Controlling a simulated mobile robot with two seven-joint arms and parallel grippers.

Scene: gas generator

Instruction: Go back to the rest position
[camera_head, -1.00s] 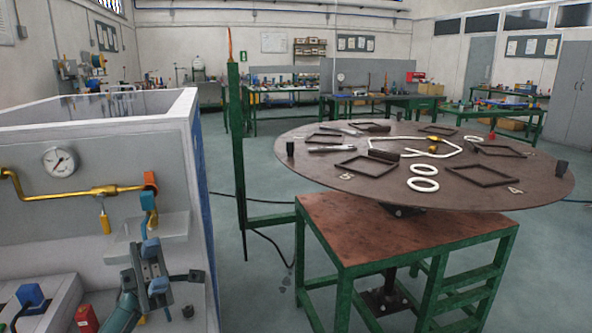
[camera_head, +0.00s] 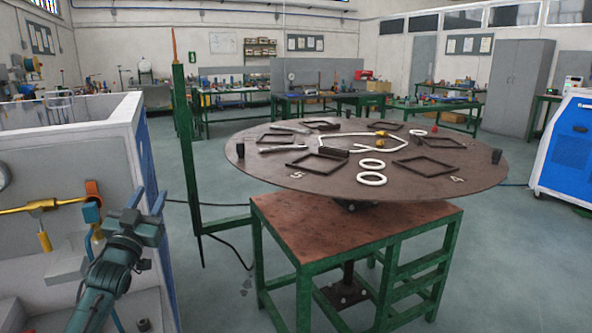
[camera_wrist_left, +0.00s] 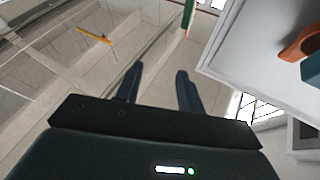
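My left gripper (camera_head: 146,208) is in front of the right part of the grey gas generator panel (camera_head: 55,262). It points upward. In the left wrist view, the two dark fingers of the left gripper (camera_wrist_left: 158,82) stand apart with nothing between them. A brass pipe (camera_head: 38,206) with an orange handle (camera_head: 93,187) is on the panel, left of the gripper. The orange handle also shows at the right edge of the left wrist view (camera_wrist_left: 300,42). My right gripper is not in view.
A round brown table (camera_head: 300,182) with frames and white rings stands over a green-legged stand (camera_head: 330,232). A green post (camera_head: 187,145) stands left of it. A blue and white machine (camera_head: 570,150) is at the right edge. Grey floor (camera_head: 205,285) lies between panel and stand.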

